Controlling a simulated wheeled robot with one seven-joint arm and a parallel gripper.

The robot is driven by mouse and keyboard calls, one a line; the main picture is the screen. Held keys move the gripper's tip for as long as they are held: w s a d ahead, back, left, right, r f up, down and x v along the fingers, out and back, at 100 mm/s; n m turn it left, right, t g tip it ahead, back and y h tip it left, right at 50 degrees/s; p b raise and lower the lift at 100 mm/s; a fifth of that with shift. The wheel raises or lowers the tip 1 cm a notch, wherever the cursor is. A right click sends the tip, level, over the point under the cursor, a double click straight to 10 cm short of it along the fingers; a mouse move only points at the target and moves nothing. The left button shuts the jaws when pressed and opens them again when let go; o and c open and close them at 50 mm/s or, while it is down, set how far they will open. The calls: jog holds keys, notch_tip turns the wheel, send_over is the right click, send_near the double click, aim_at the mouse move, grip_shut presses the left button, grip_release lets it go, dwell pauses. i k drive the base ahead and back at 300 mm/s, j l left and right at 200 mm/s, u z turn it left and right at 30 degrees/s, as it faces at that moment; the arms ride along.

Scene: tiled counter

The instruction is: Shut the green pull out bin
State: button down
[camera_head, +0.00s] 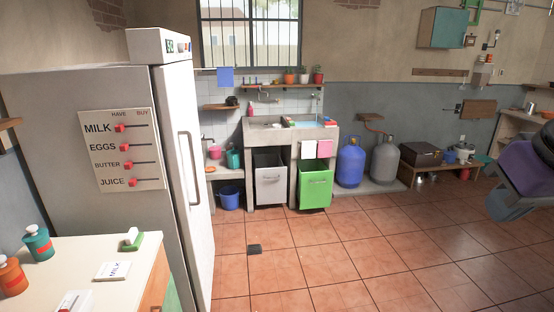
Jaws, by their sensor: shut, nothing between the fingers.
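The green pull out bin (315,189) is under the right part of the concrete sink counter, across the room near the middle of the view. It stands forward of the counter front, and its dark open top shows above its green front panel. A small handle shows on that panel. My gripper's fingers are not in view. A dark purple and grey-blue part at the right edge looks like my own arm, well apart from the bin.
A grey bin (270,187) sits left of the green one. A blue gas cylinder (350,165) and a grey one (384,162) stand to the right. A fridge (181,150) and a table (112,262) fill the left. The tiled floor (345,255) before the bins is mostly clear.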

aim_at(314, 179)
jog(key=i, duration=1.85)
jog(key=i+u, duration=0.15)
jog(key=i, duration=0.35)
jog(key=i+l+u, duration=0.1)
jog(key=i, duration=0.35)
jog(key=i+l+u, duration=0.15)
jog(key=i, duration=0.35)
jog(key=i+l+u, duration=0.15)
jog(key=i, duration=0.35)
jog(key=i+l+u, duration=0.15)
jog(key=i+l, duration=0.2)
jog(key=i, duration=0.1)
